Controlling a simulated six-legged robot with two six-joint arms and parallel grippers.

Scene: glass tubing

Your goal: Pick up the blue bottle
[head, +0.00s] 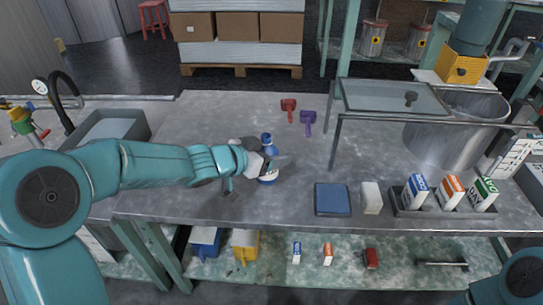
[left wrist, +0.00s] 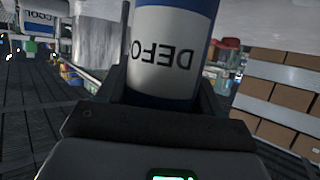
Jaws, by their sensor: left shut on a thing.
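The blue bottle (head: 267,140) has a blue top and a white label, and it stands upright at the middle of the metal table (head: 200,115). My left gripper (head: 262,163) reaches it from the left and is shut around its body, hiding the middle of the bottle. The bottle's white and blue lower end (head: 268,178) shows below the jaws. In the left wrist view the bottle (left wrist: 165,60) fills the space between the dark fingers, its lettering upside down. I cannot tell whether its base touches the table. My right gripper is not in view.
A red scoop (head: 288,104) and a purple scoop (head: 308,118) lie behind the bottle. A blue pad (head: 332,198), a white block (head: 371,197) and a rack (head: 400,210) of cartons sit at right. A glass-topped stand (head: 390,97) is at the back right. A sink (head: 112,128) is at left.

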